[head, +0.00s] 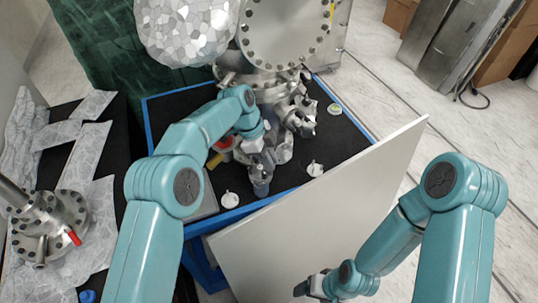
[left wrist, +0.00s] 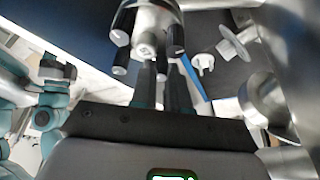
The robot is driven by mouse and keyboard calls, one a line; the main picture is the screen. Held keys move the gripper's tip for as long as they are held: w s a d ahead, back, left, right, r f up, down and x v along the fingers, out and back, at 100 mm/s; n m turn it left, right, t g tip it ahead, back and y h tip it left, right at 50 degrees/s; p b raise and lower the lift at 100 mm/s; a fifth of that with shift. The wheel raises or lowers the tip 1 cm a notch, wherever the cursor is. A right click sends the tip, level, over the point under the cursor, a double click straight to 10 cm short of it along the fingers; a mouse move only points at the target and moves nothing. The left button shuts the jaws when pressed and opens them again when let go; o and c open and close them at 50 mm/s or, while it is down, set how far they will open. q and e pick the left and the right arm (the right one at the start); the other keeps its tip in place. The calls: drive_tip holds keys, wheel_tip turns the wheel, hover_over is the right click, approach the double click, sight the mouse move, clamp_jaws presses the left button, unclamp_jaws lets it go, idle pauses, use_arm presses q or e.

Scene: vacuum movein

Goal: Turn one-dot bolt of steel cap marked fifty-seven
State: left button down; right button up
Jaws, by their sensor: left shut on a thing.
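In the left wrist view a steel cap (left wrist: 146,42) with several dark-ended bolts around it sits just beyond my left fingers. My left gripper (left wrist: 163,80) is shut on a bolt at the near edge of that cap. The held bolt is largely hidden between the fingers. In the head view my left gripper (head: 261,168) is small, over the middle of the black work surface. I cannot read the cap's number or the bolts' dots. My right gripper (head: 314,286) is low in the head view, apart from the cap, and its jaws are too small to judge.
The blue-edged black table (head: 200,96) carries white hooked discs (head: 230,200) and a steel chamber (head: 285,38). A white panel (head: 320,215) leans along its near right side. A flanged steel part (head: 48,228) stands on foil at left.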

use_arm(q)
drive_tip(key=shift+w+r+m, duration=0.1)
drive_tip(key=shift+r+m, duration=0.05)
drive_tip(key=shift+m, duration=0.15)
drive_tip(key=c, duration=1.4)
unclamp_jaws()
drive_tip(key=v, duration=0.7)
drive_tip(key=shift+a+r, duration=0.2)
drive_tip(key=shift+r, duration=0.05)
